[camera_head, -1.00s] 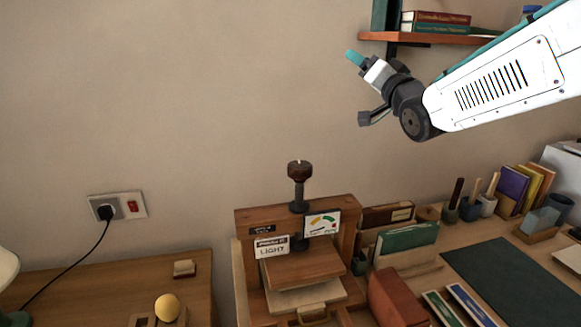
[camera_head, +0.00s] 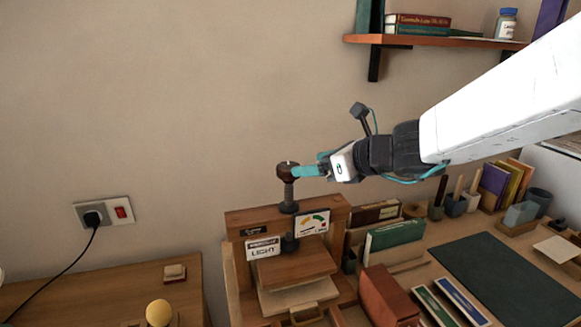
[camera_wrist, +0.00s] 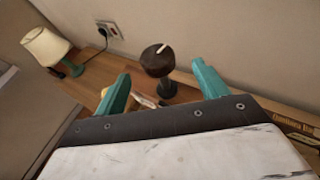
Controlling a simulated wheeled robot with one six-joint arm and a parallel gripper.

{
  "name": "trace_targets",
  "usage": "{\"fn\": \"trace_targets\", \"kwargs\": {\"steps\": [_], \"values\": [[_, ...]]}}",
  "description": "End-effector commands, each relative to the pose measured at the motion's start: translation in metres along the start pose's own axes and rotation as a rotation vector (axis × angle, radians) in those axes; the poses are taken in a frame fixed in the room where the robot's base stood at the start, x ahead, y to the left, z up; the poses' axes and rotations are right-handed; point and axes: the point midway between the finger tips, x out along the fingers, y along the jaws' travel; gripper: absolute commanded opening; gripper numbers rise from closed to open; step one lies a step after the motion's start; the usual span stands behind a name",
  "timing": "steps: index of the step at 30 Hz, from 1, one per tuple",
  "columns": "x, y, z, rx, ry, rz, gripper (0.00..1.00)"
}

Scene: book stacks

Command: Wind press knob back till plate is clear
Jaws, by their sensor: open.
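The press (camera_head: 232,222) is a wooden frame with a dark screw and a brown knob (camera_head: 287,170) on top. Its plate (camera_head: 300,262) is a wooden board below the crossbar, over a pale stack (camera_head: 295,294); whether they touch I cannot tell. A "LIGHT" sign (camera_head: 264,248) and a coloured gauge (camera_head: 312,223) are on the front. My gripper (camera_head: 300,171) is at knob height, its teal fingers close to the knob's right side. In the wrist view the knob (camera_wrist: 157,60), with a pale mark on top, shows between and beyond the open fingertips (camera_wrist: 163,72).
A wall shelf (camera_head: 430,41) with books is above my arm. Upright books (camera_head: 392,234), a red-brown box (camera_head: 388,298) and a dark mat (camera_head: 510,250) lie right of the press. A lamp (camera_wrist: 45,46) and wall socket (camera_head: 92,214) are left. Wall space above the knob is free.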

Motion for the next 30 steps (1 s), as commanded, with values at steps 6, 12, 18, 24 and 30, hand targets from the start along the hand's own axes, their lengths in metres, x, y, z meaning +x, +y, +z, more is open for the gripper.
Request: {"fn": "trace_targets", "kwargs": {"steps": [6, 12, 18, 24, 30], "values": [[0.025, 0.004, 0.000, 0.003, -0.001, 0.015, 0.72], [0.057, 0.003, 0.000, 0.003, -0.001, 0.012, 0.72], [0.075, 0.002, 0.000, 0.002, -0.001, 0.010, 0.72], [0.077, 0.002, 0.001, 0.002, -0.002, 0.008, 0.72], [0.076, 0.001, 0.000, 0.002, -0.002, 0.007, 0.45]]}}
